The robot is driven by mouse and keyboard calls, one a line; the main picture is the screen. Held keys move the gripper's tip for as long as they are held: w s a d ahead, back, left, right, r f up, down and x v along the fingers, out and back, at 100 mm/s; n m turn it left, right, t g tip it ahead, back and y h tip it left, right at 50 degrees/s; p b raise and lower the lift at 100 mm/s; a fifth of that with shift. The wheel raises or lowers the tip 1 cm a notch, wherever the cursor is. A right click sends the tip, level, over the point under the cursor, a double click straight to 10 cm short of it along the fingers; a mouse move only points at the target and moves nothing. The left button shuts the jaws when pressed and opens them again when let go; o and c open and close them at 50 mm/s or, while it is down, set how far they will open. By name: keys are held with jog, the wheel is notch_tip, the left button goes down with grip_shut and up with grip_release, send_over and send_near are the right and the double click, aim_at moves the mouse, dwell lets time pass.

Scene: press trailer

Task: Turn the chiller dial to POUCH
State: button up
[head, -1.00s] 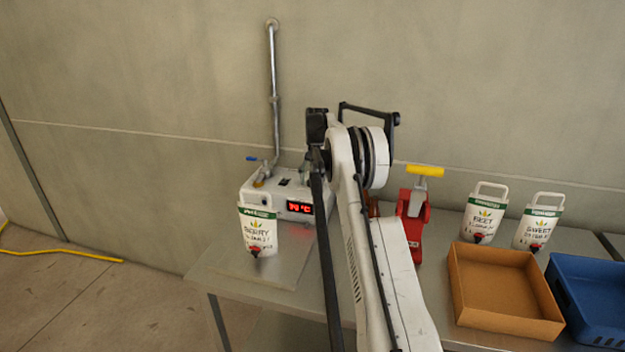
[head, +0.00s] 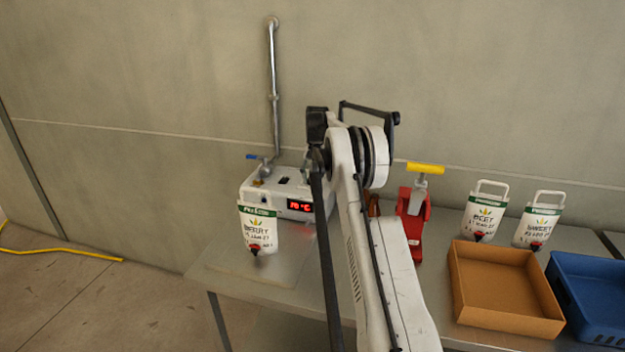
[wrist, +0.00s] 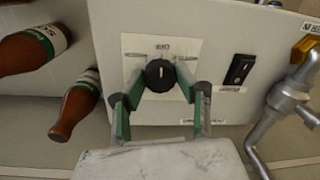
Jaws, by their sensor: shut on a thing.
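The chiller is a white box (head: 258,201) with a red lit display (head: 299,206) on the metal table, left of my arm; its panel also fills the wrist view (wrist: 215,55). A round black dial (wrist: 160,75) with a white pointer mark sits on a pale label plate. The mark points roughly up in the wrist view, toward the top lettering, which is too small to read surely. My gripper (wrist: 160,82) has its green-padded fingers on either side of the dial and is shut on it. In the head view my arm hides the gripper and dial.
A black rocker switch (wrist: 239,69) and metal pipe fitting (wrist: 288,95) lie right of the dial. Brown bottles (wrist: 75,105) lie left. A white pouch (head: 258,228) stands before the chiller. A red press (head: 413,215), cardboard tray (head: 462,312) and blue crate (head: 565,310) stand right.

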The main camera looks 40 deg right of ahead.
aim_at(313, 178)
jog(key=n+b, duration=0.2)
jog(key=n, duration=0.2)
jog(key=shift+f+n, duration=0.1)
jog(key=shift+n, duration=0.3)
jog(key=shift+n+g+b, duration=0.3)
jog(key=shift+n+b, duration=0.4)
jog(key=shift+n, duration=1.5)
jog(key=o, duration=1.2)
jog(key=shift+c, duration=0.2)
jog(key=shift+r, duration=0.2)
jog(key=shift+w+d+r, duration=0.1)
jog(key=shift+d+r, duration=0.05)
jog(key=shift+r, duration=1.7)
jog(key=shift+d+r, duration=0.1)
jog(key=shift+r, duration=1.7)
